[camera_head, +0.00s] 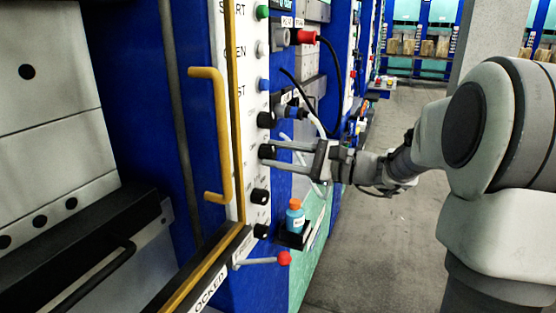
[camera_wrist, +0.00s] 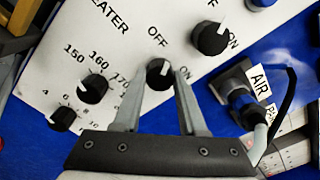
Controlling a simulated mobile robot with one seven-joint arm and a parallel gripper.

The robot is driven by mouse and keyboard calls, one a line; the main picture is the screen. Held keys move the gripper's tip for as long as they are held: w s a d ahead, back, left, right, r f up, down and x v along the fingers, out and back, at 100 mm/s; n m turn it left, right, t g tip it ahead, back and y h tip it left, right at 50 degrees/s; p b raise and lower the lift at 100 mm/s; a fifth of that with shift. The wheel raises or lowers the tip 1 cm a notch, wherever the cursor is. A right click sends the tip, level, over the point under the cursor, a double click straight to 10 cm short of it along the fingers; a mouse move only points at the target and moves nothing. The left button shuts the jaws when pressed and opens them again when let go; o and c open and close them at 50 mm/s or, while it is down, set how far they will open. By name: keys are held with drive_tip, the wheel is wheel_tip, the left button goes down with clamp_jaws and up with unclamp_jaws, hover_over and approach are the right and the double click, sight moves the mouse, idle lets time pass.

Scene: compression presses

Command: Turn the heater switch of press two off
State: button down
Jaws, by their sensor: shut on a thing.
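The heater switch is a small black round knob (camera_wrist: 157,76) on the white panel, beside the partly hidden word "HEATER". "OFF" is printed above it and "ON" to its right. Its white mark seems to point up and right, but its exact setting is hard to tell. In the head view the knob (camera_head: 266,151) sits in the column of controls. My gripper (camera_wrist: 160,78) has one finger on each side of the knob and is shut on it. In the head view my gripper (camera_head: 275,153) reaches the panel from the right.
Another OFF/ON knob (camera_wrist: 210,38) and a temperature dial (camera_wrist: 93,88) are near. A plugged AIR connector (camera_wrist: 240,103) with a hose is close on the right. An orange-capped blue bottle (camera_head: 295,216), a red-knobbed lever (camera_head: 283,258) and a yellow door handle (camera_head: 222,135) surround the panel.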

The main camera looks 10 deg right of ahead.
idle(0.4)
drive_tip(key=shift+c, duration=2.3)
unclamp_jaws()
drive_tip(key=p+v, duration=0.1)
drive_tip(key=v, duration=1.6)
drive_tip(key=shift+s+d, duration=0.15)
drive_tip(key=shift+d, duration=0.05)
